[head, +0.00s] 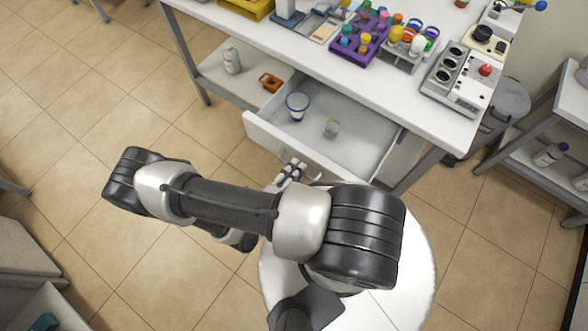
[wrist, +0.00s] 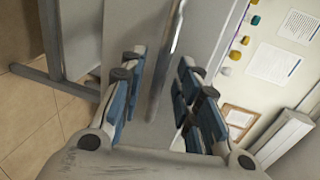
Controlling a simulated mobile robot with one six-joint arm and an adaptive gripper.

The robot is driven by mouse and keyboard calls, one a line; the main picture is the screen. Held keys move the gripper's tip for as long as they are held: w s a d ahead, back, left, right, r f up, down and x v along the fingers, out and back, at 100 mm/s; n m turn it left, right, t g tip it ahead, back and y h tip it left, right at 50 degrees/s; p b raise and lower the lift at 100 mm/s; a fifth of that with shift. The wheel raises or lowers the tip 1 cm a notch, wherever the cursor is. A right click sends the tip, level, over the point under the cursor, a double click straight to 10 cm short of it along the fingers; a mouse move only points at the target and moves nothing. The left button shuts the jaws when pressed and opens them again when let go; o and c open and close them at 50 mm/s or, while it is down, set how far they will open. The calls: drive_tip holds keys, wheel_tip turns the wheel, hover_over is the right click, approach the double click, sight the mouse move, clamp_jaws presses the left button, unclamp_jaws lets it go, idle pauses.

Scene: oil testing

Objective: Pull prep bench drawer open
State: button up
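The prep bench drawer (head: 268,137) is pulled out from under the bench top (head: 330,62), and its inside shows in the head view. My gripper (head: 291,172) is at the drawer's front face, partly hidden by my arm. In the wrist view my gripper (wrist: 160,75) has its blue-padded fingers apart. The long metal handle (wrist: 172,45) runs between them, with gaps visible on both sides. I cannot tell whether a finger touches it.
A purple rack (head: 360,45) of colourful caps and a grey device with a red knob (head: 485,70) stand on the bench. A lower shelf (head: 240,92) holds a bottle and an orange item. A grey bin (head: 510,100) is at right. Tiled floor is clear at left.

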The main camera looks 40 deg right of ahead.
drive_tip(key=v, duration=1.2)
idle(0.6)
drive_tip(key=w+a+r+m+g+y, duration=0.1)
drive_tip(key=w+r+m+g+y, duration=0.2)
drive_tip(key=r+m, duration=0.7)
drive_tip(key=w+a+r+m+g+y, duration=0.1)
drive_tip(key=r+m+g+y, duration=0.35)
drive_tip(key=r+m, duration=0.55)
drive_tip(key=s+d+r+m+t+y, duration=0.2)
drive_tip(key=r+m+t+y, duration=0.1)
drive_tip(key=r+m, duration=0.7)
drive_tip(key=s+d+r+m+t+y, duration=0.3)
drive_tip(key=r+m+t+y, duration=0.1)
drive_tip(key=r+m, duration=0.6)
drive_tip(key=shift+s, duration=0.2)
drive_tip(key=shift+f, duration=0.1)
